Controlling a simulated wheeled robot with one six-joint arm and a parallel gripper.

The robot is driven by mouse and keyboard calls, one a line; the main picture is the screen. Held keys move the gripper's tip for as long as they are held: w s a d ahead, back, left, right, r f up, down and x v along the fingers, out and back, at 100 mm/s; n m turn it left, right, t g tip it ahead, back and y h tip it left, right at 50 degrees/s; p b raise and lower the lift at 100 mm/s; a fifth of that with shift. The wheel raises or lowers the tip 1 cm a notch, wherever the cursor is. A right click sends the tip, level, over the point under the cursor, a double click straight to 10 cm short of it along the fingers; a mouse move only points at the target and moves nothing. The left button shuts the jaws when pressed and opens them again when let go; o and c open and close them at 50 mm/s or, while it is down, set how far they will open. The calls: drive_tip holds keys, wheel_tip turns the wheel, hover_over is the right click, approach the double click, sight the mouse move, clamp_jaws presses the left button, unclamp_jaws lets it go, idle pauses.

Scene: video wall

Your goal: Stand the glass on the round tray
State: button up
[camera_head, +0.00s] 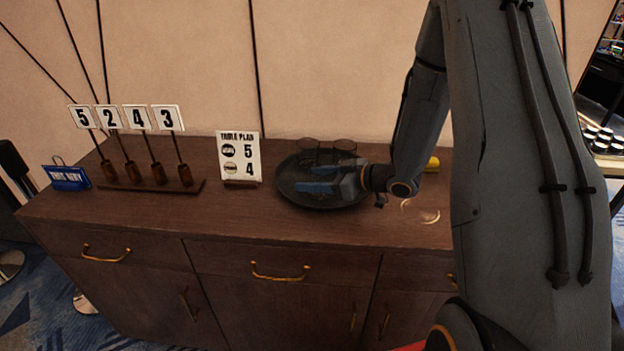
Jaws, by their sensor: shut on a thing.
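The round tray (320,206) is dark, with a low rim, and lies on the cabinet top. Two clear, dark-tinted glasses show over its back half, a left glass (308,147) and a right glass (345,147). Both look upright. My gripper (313,180) comes in from the right, low over the tray, with its blue-grey fingers pointing left. It is shut on a glass that barely shows between the fingers. I cannot tell which of the two rims belongs to it, nor whether its base touches the tray.
The wooden cabinet top (240,215) is clear in front of the tray. A table plan sign (239,158) stands left of the tray. Farther left are a number-card rack (150,186) and a blue sign (67,177). A yellow thing (432,164) and pale curved marks (421,213) show near my arm.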

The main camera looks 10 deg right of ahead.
drive_tip(key=shift+f, duration=0.1)
drive_tip(key=o, duration=1.3)
drive_tip(key=shift+s+d+r, duration=0.15)
drive_tip(key=shift+d+r, duration=0.05)
drive_tip(key=b+v, duration=0.2)
drive_tip(key=v, duration=0.9)
drive_tip(key=shift+s+d+r, duration=0.15)
